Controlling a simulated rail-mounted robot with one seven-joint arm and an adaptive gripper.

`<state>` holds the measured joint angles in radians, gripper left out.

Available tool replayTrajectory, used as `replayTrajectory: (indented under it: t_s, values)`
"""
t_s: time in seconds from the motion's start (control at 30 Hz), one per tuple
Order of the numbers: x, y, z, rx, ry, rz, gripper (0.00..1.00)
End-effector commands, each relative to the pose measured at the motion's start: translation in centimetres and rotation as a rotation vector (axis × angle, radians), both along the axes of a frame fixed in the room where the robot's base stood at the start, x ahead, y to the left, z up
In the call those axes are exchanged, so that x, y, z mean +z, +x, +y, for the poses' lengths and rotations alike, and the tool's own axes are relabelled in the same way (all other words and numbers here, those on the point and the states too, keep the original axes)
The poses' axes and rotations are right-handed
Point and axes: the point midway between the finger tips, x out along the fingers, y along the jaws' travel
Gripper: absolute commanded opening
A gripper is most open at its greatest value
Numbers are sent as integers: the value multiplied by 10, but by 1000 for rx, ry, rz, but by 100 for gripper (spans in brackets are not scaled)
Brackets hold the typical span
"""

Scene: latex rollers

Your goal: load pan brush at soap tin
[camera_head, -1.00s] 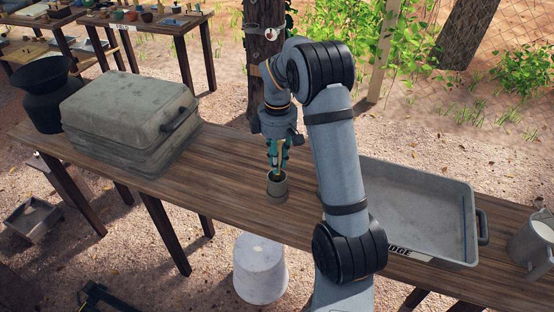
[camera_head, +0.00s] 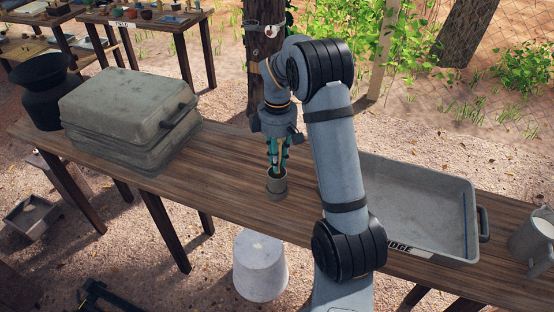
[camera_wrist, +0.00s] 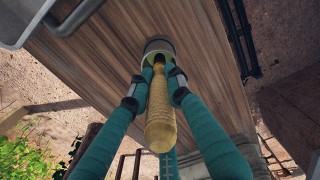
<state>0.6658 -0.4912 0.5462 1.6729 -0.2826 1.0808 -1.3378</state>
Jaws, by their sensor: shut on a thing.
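The pan brush (camera_wrist: 161,122) has a yellowish, ridged handle and stands roughly upright between my fingers. My gripper (camera_wrist: 159,80) is shut on it. In the head view my gripper (camera_head: 278,168) points down directly over the soap tin (camera_head: 277,186), a small grey cylinder on the wooden table. The brush's lower end is at or inside the tin's mouth; the bristles are hidden. In the wrist view the tin (camera_wrist: 158,46) shows beyond the fingertips, with something yellow-green inside its rim. I cannot tell how deep the brush sits.
A grey lidded case (camera_head: 130,115) and a dark pot (camera_head: 43,95) stand on the table's left. A grey tray (camera_head: 420,205) and a jug (camera_head: 534,240) are at the right, the tray partly behind my arm. Bare tabletop (camera_head: 220,165) lies left of the tin.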

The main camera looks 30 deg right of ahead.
Motion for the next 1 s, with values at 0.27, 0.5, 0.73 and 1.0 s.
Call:
replayTrajectory:
  t_s: [0.27, 0.5, 0.73, 1.0]
  values:
    - [-4, 0, 0, 0, 0, 0, 0]
    - [-7, 0, 0, 0, 0, 0, 0]
    - [-10, 0, 0, 0, 0, 0, 0]
    - [-9, 0, 0, 0, 0, 0, 0]
